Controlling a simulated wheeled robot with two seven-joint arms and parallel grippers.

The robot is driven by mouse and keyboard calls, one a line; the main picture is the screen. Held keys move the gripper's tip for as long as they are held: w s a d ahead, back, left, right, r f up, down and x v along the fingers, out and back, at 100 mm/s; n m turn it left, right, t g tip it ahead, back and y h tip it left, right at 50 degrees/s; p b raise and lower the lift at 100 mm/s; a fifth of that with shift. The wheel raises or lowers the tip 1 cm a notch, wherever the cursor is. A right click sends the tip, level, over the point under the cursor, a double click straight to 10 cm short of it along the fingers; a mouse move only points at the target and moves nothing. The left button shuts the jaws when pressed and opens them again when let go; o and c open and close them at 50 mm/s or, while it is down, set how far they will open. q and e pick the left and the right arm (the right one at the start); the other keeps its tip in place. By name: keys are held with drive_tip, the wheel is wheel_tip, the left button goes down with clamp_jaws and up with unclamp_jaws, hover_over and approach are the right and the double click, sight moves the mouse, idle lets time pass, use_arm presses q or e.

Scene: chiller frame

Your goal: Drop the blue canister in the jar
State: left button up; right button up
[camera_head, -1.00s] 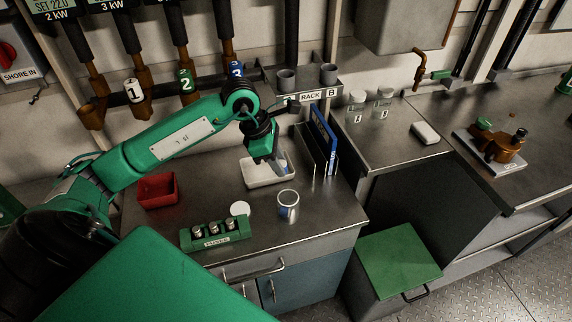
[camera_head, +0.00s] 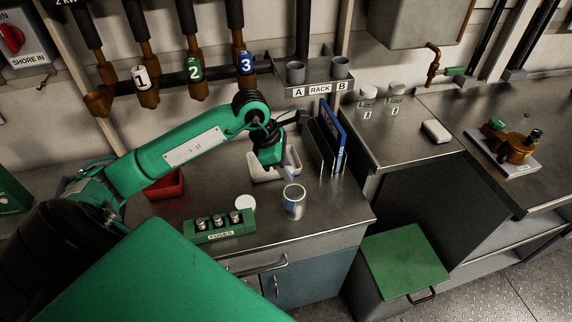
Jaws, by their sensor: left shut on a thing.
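The open clear jar (camera_head: 293,203) stands upright on the steel counter, with some blue showing low on it; I cannot tell if that is a label or contents. My left gripper (camera_head: 285,172) points down just behind and above the jar, over the front edge of the white tray (camera_head: 262,172). It is shut on a small bluish piece, which appears to be the blue canister; the fingers hide most of it. The gripper and the jar look apart. My right gripper is not in view.
A white round lid (camera_head: 245,203) and a green fuse block (camera_head: 220,226) lie left of the jar. A red bin (camera_head: 165,186) is partly behind my arm. A blue binder (camera_head: 331,135) stands in a rack to the right. Two jars (camera_head: 366,104) stand farther right.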

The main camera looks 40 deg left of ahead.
use_arm(q)
drive_tip(key=o, duration=1)
drive_tip(key=shift+r, duration=0.1)
drive_tip(key=b+v, duration=0.2)
drive_tip(key=v, duration=1.1)
drive_tip(key=shift+s+r+b, duration=0.1)
drive_tip(key=shift+r+b, duration=0.25)
drive_tip(key=shift+b, duration=0.05)
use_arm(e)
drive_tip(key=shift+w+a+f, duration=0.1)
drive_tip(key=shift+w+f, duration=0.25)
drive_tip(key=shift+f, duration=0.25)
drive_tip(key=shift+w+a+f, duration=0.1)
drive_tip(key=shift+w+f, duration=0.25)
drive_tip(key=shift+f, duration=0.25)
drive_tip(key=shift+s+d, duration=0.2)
